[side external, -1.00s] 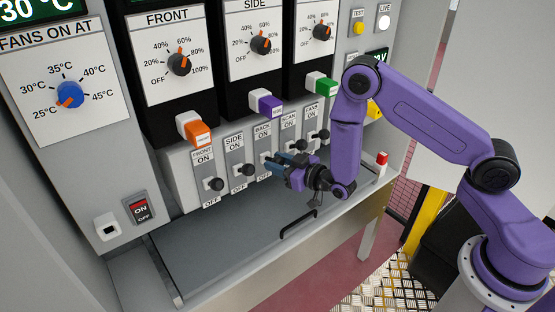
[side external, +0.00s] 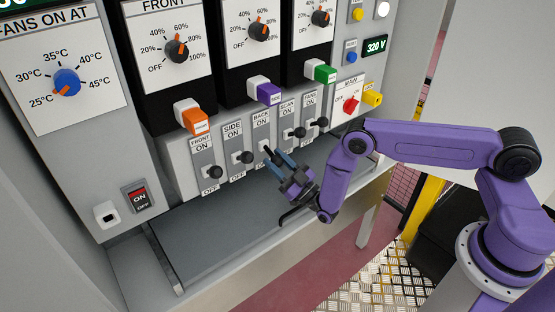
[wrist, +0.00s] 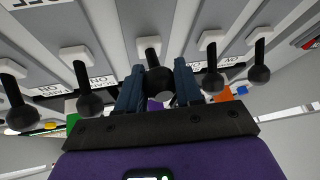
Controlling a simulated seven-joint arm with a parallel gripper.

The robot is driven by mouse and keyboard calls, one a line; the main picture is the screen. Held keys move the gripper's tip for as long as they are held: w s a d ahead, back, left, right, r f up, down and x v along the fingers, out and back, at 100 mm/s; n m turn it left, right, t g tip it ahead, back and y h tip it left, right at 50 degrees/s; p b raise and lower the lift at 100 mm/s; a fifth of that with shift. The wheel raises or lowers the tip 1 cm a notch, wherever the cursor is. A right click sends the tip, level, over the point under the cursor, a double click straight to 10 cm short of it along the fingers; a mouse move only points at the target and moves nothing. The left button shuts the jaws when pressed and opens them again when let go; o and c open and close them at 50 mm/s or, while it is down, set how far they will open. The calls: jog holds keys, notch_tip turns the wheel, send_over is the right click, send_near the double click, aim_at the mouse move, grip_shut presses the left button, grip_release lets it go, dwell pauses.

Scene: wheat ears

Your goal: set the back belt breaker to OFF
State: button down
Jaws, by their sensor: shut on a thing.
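The back belt breaker (side external: 262,133) is the middle one in a row of upright switch plates, with BACK and ON at its top. Its black-knobbed lever (wrist: 152,55) shows in the wrist view between my two blue fingers. My gripper (side external: 275,155) is shut on that lever, with its fingers slanting up to it from below right. In the side view the fingers largely hide the lever, and I cannot tell its exact position. The purple gripper body hangs below the row, over the grey shelf.
The side breaker lever (side external: 246,157) and front breaker lever (side external: 214,172) stand close on the left. The scan lever (side external: 299,132) and fans lever (side external: 322,121) are on the right. A red MAIN switch (side external: 350,105) is further right.

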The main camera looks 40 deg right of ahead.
jog(key=shift+w+f+n+t+y, duration=0.2)
jog(key=shift+f+n+t+y, duration=0.25)
jog(key=shift+t+y, duration=0.2)
jog(key=shift+w+f+n+t+y, duration=0.2)
jog(key=shift+f+n+t+y, duration=0.2)
jog(key=shift+t+y, duration=0.25)
jog(key=shift+w+n, duration=0.1)
jog(key=shift+n, duration=0.15)
jog(key=c, duration=0.8)
grip_release()
jog(key=shift+r+h, duration=0.2)
jog(key=shift+h, duration=0.1)
